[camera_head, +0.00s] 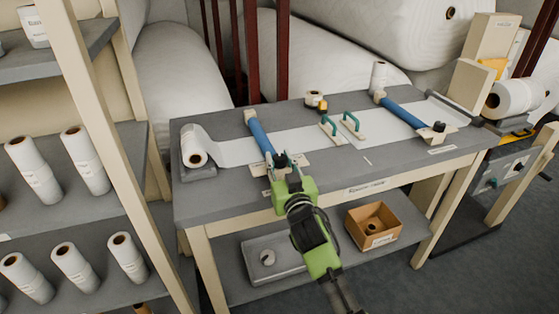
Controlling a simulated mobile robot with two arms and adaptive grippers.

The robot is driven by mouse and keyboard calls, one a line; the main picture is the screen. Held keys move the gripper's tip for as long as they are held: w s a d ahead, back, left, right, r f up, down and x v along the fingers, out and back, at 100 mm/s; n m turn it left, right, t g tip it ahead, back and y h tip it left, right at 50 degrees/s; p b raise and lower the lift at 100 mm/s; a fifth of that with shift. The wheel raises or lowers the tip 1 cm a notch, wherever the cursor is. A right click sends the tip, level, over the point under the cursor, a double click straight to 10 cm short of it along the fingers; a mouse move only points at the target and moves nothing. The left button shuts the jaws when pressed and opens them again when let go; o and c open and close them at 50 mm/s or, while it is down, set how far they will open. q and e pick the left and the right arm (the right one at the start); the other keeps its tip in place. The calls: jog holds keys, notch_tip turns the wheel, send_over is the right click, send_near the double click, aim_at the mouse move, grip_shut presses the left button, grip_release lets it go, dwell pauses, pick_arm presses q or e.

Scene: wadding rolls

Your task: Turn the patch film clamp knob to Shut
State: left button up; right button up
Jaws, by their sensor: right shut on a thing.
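A film strip (310,135) lies across the grey workbench under two blue clamp bars. The left blue bar (260,137) has its near end at my right gripper (281,166). My right gripper is shut on the dark knob (280,158) at that end; the fingers hide much of it. The right blue bar (402,112) has its own black knob (438,127), clear of my gripper. The labels by the knobs are too small to read, so I cannot tell the knob's setting. My left gripper is out of view.
A brown box (373,226) and grey tray (272,259) rest on the lower shelf. A rack (75,45) stands left.

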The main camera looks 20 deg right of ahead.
jog(key=o, duration=1.1)
jog(key=s, duration=1.2)
jog(key=shift+a, duration=0.3)
